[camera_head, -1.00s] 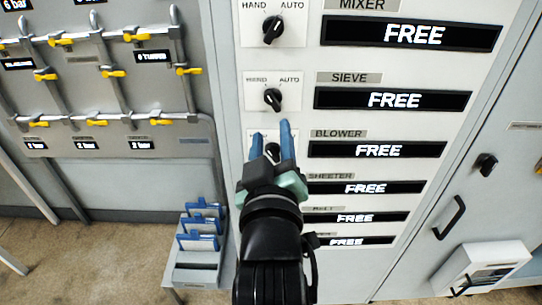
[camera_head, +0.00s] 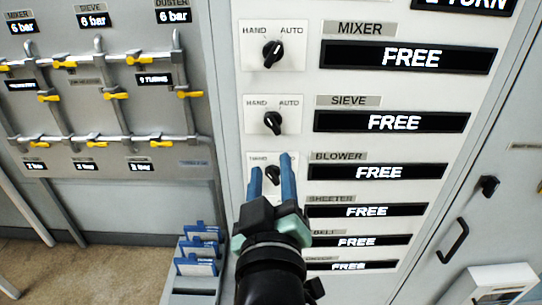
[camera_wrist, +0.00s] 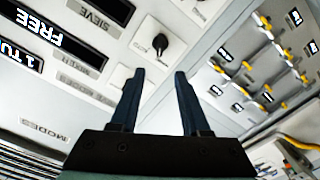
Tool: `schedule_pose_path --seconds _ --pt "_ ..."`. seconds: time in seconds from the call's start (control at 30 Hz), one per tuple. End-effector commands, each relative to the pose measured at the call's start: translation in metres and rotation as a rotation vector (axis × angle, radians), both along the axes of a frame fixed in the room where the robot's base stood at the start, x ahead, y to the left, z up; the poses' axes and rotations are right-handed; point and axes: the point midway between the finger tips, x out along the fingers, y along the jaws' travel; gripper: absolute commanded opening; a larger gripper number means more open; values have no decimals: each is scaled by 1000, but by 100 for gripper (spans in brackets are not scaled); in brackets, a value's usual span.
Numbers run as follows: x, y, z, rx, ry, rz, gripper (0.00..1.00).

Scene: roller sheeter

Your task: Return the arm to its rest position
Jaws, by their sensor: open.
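My gripper (camera_head: 271,178) is open and empty, its two blue fingers apart and pointing up at the control panel (camera_head: 232,60) in the head view. It overlaps the blower row, and the blower knob (camera_head: 272,174) shows between the fingertips. Whether the fingers touch the panel cannot be told from the head view. In the wrist view the gripper (camera_wrist: 158,75) is also open with nothing between its fingers. A black knob (camera_wrist: 160,43) on a white plate lies beyond the fingertips there. My arm rises from the bottom of the head view.
The mixer knob (camera_head: 272,54) and sieve knob (camera_head: 272,122) sit above, beside displays reading FREE. Pipes with yellow valves (camera_head: 115,94) are at left. A rack with blue-framed pieces (camera_head: 198,250) stands low left. A black door handle (camera_head: 452,241) is at right. Floor shows at lower left.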

Motion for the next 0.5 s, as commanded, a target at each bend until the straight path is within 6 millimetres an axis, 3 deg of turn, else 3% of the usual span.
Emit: schedule_pose_path --seconds 0.13,0.23,0.37,0.5 --pt "0 0 10 8 -24 0 46" --pt "-1 0 46 50 -112 8 46" --pt "-15 3 128 162 -316 42 46" --pt "-48 4 214 312 -543 109 46"
